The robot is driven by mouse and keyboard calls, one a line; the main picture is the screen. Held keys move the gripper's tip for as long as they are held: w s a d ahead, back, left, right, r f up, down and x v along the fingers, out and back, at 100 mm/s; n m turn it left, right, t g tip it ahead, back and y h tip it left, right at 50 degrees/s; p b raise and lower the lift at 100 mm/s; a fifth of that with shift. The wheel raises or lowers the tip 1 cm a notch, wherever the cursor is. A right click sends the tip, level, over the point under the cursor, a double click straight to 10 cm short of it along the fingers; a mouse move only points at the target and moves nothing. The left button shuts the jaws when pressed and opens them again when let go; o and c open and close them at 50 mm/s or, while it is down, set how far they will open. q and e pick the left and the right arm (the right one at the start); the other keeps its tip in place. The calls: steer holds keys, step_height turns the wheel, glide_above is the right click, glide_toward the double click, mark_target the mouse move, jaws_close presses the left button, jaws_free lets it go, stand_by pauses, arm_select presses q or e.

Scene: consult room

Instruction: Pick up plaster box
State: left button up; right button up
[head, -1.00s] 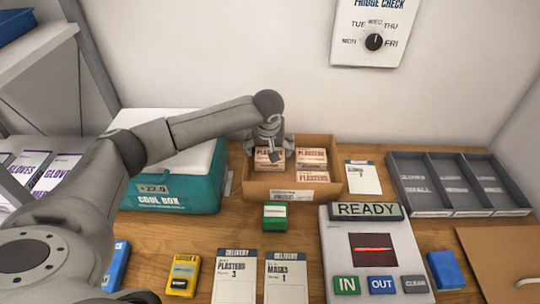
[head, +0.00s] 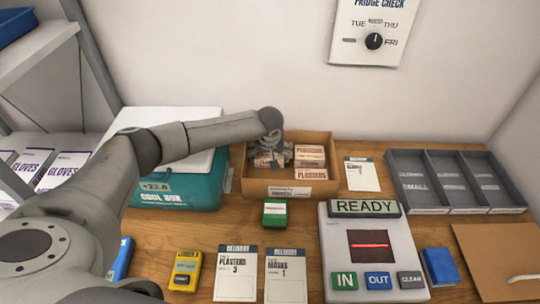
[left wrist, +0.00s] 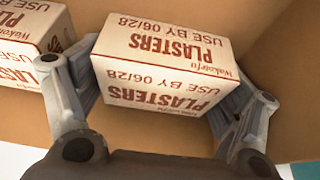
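Small white plaster boxes with red-brown print sit in an open cardboard carton (head: 326,180) at the back middle of the table. My left gripper (head: 270,157) is down inside the carton's left part, around one plaster box (left wrist: 165,60). In the left wrist view a finger of the left gripper (left wrist: 160,95) stands at each side of that box, very close to it; the fingertips are partly hidden, so I cannot tell whether they press on it. Another plaster box (left wrist: 30,45) lies to the left there. In the head view, plaster boxes (head: 311,174) also show at the carton's right.
A teal cool box (head: 180,192) stands left of the carton, under my left arm. A grey divided tray (head: 455,180) is at the right. A green box (head: 275,212), delivery cards (head: 236,273) and a READY scanner panel (head: 370,265) lie in front.

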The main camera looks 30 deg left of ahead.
arm_select(q)
steer(key=c, duration=0.5)
steer(key=shift+o, duration=0.2)
steer(key=shift+r, duration=0.15)
